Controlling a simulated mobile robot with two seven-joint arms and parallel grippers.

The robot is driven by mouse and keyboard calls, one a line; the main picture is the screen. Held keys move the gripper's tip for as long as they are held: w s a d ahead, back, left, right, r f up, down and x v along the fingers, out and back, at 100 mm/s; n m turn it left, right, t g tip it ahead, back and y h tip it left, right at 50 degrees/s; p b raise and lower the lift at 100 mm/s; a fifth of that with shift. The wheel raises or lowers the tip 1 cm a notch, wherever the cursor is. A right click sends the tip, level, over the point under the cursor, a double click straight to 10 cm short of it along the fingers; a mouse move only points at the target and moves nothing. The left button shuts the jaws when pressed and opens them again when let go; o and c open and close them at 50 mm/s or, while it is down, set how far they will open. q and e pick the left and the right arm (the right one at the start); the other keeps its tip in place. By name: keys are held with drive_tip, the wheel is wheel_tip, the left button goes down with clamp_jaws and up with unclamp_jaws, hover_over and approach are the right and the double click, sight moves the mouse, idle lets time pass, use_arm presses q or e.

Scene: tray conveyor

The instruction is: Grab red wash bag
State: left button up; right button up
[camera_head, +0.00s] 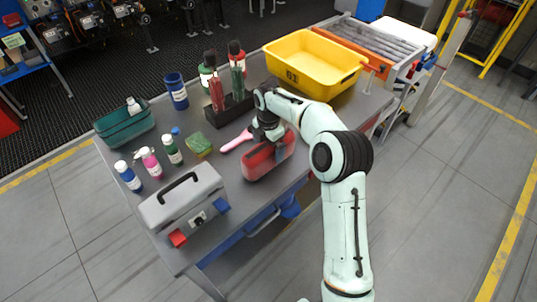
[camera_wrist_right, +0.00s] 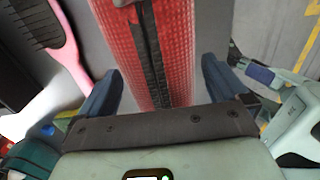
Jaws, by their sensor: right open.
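The red wash bag (camera_head: 258,163) lies on the grey table near its front edge, right of the pink brush. In the right wrist view the red bag (camera_wrist_right: 177,45) runs between the two fingers, with a dark zip along its top. My right gripper (camera_head: 276,143) is over the bag, partly covering it in the head view. In the wrist view the right gripper (camera_wrist_right: 160,80) is open, with a finger on each side of the bag and grey gaps showing between. My left gripper is not in view.
A pink brush (camera_head: 236,142) lies just left of the bag. A grey toolbox (camera_head: 185,205), a green sponge (camera_head: 199,143) and several small bottles stand further left. A dark rack (camera_head: 231,108) with tall bottles and a yellow bin (camera_head: 312,66) stand behind.

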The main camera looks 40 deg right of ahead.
wheel_tip(320, 180, down, 2)
drive_tip(key=shift+f, duration=0.2)
drive_tip(key=shift+r, duration=0.1)
drive_tip(key=c, duration=1.3)
